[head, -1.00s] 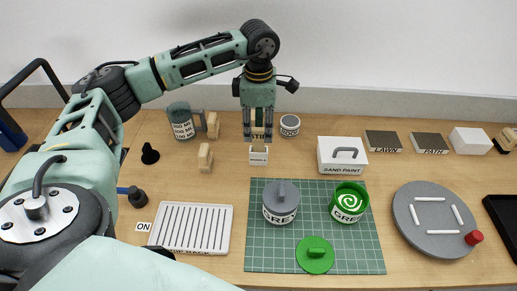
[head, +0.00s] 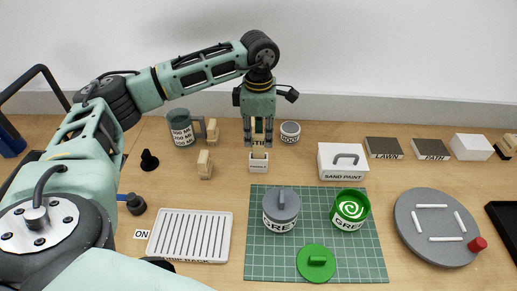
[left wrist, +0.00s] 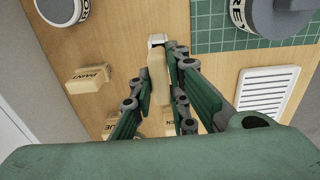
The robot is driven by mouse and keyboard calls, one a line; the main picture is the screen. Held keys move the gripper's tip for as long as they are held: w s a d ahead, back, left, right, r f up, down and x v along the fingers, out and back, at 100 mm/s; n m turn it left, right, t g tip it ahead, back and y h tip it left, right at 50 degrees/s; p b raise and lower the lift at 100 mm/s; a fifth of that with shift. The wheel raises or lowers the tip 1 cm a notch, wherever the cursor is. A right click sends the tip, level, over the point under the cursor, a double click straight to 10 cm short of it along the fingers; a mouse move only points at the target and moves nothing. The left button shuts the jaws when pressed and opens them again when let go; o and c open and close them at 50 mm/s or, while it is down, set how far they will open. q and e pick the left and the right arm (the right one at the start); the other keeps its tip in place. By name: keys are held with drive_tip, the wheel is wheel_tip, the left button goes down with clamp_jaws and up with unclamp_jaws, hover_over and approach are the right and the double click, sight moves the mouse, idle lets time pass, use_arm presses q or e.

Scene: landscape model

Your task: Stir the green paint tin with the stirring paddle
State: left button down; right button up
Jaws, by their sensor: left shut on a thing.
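The green paint tin (head: 349,211) stands open on the green cutting mat, with a white spiral on the green paint inside. Its green lid (head: 316,264) lies on the mat in front of it. My right gripper is not in view.
A grey tin (head: 281,211) with its lid on stands left of the green tin. The sand paint box (head: 342,171) is behind the green tin. A grey turntable (head: 437,228) is at right, a white rack (head: 190,234) at left.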

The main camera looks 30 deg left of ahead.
use_arm(q)
drive_tip(key=shift+r+p, duration=1.85)
drive_tip(key=shift+r, duration=1.15)
